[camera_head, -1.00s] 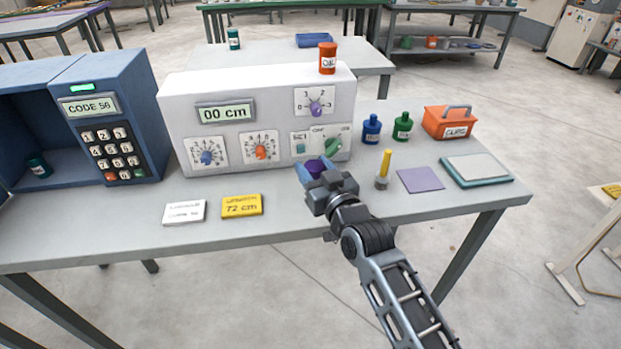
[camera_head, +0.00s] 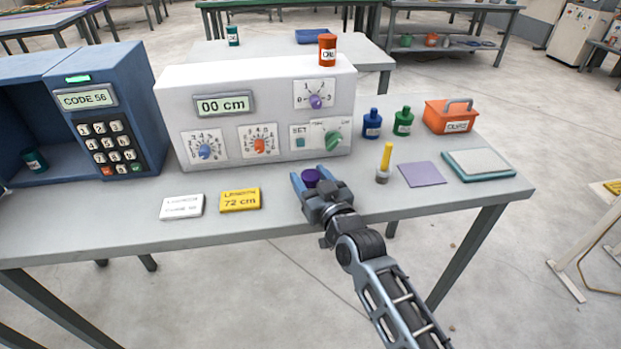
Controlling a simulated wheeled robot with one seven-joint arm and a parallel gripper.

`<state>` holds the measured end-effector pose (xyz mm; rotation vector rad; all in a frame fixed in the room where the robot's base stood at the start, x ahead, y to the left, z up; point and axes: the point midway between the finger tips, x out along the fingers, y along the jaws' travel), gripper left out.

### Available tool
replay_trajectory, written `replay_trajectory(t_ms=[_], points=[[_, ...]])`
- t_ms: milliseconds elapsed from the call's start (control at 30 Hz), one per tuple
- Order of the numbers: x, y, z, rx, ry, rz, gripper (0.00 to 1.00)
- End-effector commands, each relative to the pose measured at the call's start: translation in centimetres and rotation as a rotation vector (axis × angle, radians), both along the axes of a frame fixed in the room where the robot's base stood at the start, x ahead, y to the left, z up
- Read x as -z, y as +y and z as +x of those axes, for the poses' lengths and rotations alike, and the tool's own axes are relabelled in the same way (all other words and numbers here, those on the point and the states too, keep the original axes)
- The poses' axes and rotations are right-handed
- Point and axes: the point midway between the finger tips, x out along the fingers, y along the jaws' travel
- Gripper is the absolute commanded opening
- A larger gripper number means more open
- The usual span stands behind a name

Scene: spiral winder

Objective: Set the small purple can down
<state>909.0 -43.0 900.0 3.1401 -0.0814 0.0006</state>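The small purple can (camera_head: 310,177) is between the two blue fingers of my gripper (camera_head: 308,175), near the front of the grey table (camera_head: 280,225). My gripper appears shut on it. The can's dark round top shows; its lower part is hidden by the gripper. I cannot tell whether its base touches the table top.
The white control box (camera_head: 255,115) stands behind the can. A yellow card (camera_head: 240,200) and white card (camera_head: 182,206) lie left. A grey holder with a yellow stick (camera_head: 384,165) stands close right, beside a flat purple square (camera_head: 421,174).

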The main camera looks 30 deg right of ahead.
Motion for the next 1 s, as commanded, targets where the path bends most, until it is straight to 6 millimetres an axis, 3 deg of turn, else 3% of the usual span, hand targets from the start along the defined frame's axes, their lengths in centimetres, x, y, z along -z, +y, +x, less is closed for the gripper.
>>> replay_trajectory(t_ms=[133, 500, 1000], points=[[0.0, 0.0, 0.0, 0.0, 0.0, 0.0, 0.72], [-0.5, 0.0, -0.1, 0.0, 0.001, 0.0, 0.73], [-0.1, 0.5, -9.2, 0.0, 0.002, 0.0, 0.73]])
